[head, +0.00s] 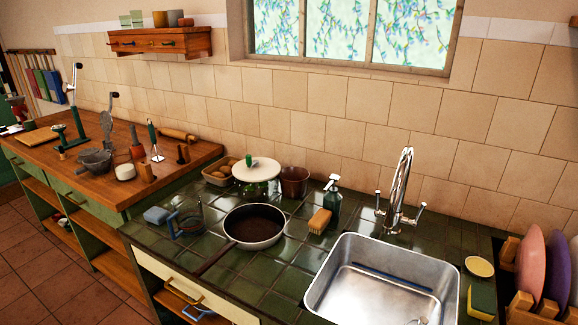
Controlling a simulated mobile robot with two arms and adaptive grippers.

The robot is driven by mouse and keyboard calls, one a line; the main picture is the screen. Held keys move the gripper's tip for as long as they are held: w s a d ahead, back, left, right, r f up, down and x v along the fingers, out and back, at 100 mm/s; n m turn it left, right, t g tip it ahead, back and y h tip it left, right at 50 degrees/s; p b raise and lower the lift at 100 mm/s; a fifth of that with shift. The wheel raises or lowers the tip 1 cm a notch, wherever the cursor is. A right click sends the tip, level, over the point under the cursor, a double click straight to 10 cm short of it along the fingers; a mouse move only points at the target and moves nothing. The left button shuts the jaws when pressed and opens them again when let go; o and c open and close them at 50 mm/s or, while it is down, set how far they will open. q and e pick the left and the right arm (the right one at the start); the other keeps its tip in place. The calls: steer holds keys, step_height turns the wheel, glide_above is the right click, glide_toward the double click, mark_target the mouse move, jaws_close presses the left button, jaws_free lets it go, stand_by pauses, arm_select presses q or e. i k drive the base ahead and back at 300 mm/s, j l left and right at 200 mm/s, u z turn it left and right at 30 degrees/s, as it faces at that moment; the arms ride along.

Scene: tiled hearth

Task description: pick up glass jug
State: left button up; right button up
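What looks like the glass jug (190,219) stands on the green tiled counter, left of the frying pan. It is small and see-through, so its outline is hard to make out against the dark tiles. A blue curved part, which looks like its handle, shows on its left side. Neither of my grippers is in the head view.
A dark frying pan (254,224) sits right of the jug, its handle reaching toward the front edge. A cake stand (256,169), brown pot (294,181), spray bottle (332,203), brush (320,220) and sink (447,279) are nearby.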

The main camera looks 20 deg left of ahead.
mark_target(189, 212)
steer(key=u, duration=1.4)
